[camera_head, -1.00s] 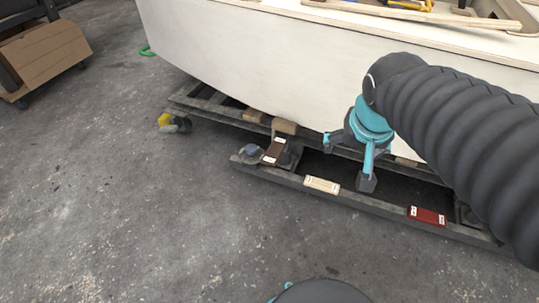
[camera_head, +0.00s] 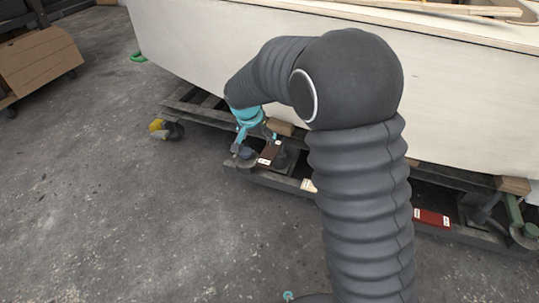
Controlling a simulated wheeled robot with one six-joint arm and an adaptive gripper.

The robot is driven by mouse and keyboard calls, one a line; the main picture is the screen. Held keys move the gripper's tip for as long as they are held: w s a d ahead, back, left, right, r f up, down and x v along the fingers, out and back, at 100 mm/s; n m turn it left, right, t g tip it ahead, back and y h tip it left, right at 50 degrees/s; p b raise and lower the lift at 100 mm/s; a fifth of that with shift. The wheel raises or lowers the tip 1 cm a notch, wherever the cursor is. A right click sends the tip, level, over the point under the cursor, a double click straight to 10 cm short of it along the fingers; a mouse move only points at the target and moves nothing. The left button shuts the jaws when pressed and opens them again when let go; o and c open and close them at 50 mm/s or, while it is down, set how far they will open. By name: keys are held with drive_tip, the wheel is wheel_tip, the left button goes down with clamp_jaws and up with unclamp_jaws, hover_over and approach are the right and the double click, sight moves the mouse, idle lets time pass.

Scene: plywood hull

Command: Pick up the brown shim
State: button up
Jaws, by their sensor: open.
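The brown shim (camera_head: 270,153) is a dark brown flat piece with white labels near its ends. It lies at the left end of the dark cradle frame (camera_head: 275,181) under the hull. My gripper (camera_head: 254,146), with teal parts and dark fingertips, is just above and left of the shim, its fingers spread. The fingers partly overlap the shim's surroundings, and I cannot tell whether they touch it. My arm crosses the middle of the view and hides part of the frame.
A red shim (camera_head: 432,218) and a mostly hidden cream shim (camera_head: 308,185) lie on the frame to the right. The white plywood hull (camera_head: 200,60) stands above. A yellow-wheeled caster (camera_head: 160,128) is at the left. The floor in front is clear.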

drive_tip(key=x, duration=0.6)
drive_tip(key=b+x, duration=0.1)
drive_tip(key=x, duration=0.2)
drive_tip(key=shift+a, duration=0.25)
drive_tip(key=shift+s+x, duration=0.15)
drive_tip(key=shift+x, duration=1.25)
drive_tip(key=shift+s+x, duration=0.1)
drive_tip(key=shift+x, duration=1.3)
drive_tip(key=shift+d, duration=0.15)
drive_tip(key=c, duration=1.4)
drive_tip(key=shift+o, duration=0.2)
wheel_tip(320, 180, up, 10)
drive_tip(key=p, duration=0.1)
drive_tip(key=shift+f, duration=0.1)
drive_tip(key=b, duration=0.3)
hover_over(265, 160)
drive_tip(key=shift+s+f, duration=0.15)
drive_tip(key=shift+f, duration=1.05)
drive_tip(key=shift+s+f, duration=0.1)
drive_tip(key=shift+f, duration=3.6)
